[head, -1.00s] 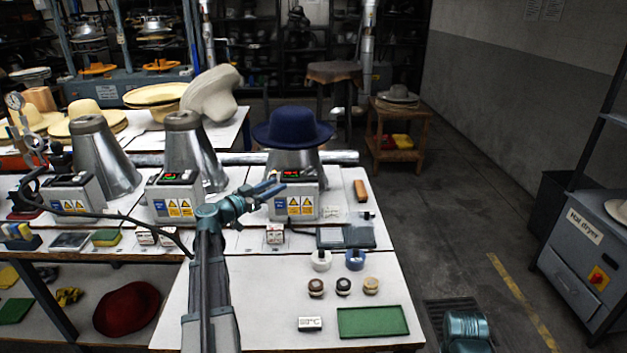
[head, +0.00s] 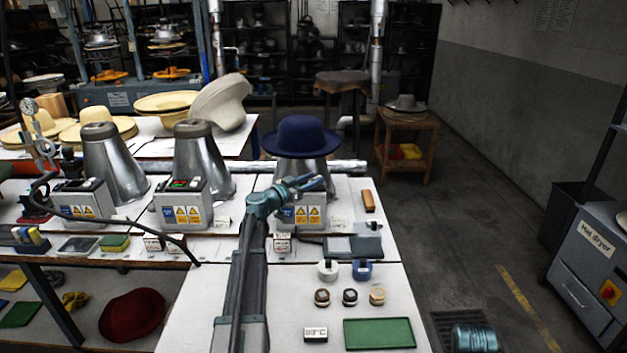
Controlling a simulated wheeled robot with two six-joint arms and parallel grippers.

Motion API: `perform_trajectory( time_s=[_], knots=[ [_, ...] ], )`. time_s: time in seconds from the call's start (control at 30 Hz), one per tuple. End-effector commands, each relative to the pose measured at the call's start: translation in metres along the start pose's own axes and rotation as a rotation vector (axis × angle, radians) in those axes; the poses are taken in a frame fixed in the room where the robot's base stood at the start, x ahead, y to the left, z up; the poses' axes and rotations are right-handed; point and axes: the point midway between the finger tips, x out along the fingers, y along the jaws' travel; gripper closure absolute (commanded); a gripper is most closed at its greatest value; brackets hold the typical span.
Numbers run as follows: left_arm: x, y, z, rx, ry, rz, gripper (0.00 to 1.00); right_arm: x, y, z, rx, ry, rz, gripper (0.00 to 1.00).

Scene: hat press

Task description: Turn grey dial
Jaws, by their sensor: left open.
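My left gripper (head: 313,184), teal, is open and empty. It overlaps the top of the rightmost control box (head: 301,214), which has yellow warning labels, and hides its display; I cannot tell whether they touch. A middle control box (head: 181,204) with a lit display and a left control box (head: 84,200) stand along the same bench. I cannot make out a grey dial on any box; one on the rightmost box could be hidden by the gripper. My right gripper is not in view.
A navy hat (head: 299,136) sits on the metal cone behind the rightmost box. A green mat (head: 379,333), a small temperature sign (head: 315,334) and several small round items lie on the front table.

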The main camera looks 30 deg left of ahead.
Motion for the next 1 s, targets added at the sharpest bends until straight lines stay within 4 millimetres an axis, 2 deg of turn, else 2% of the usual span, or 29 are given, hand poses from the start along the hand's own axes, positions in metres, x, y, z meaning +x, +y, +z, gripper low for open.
perform_trajectory(
  time_s=[0.1,0.4,0.67,1.0],
  knots=[
    [0.0064,0.0003,0.0,0.0,0.0,0.001,0.56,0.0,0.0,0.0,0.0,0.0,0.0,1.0],
    [0.0073,0.0007,0.0,0.0,0.0,0.001,0.56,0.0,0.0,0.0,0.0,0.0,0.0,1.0],
    [0.0071,0.0005,0.0,0.0,0.0,0.001,1.0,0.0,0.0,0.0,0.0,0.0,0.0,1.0],
    [0.0068,0.001,0.0,0.0,0.0,-0.002,1.0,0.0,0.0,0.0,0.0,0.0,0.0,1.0]
  ],
)
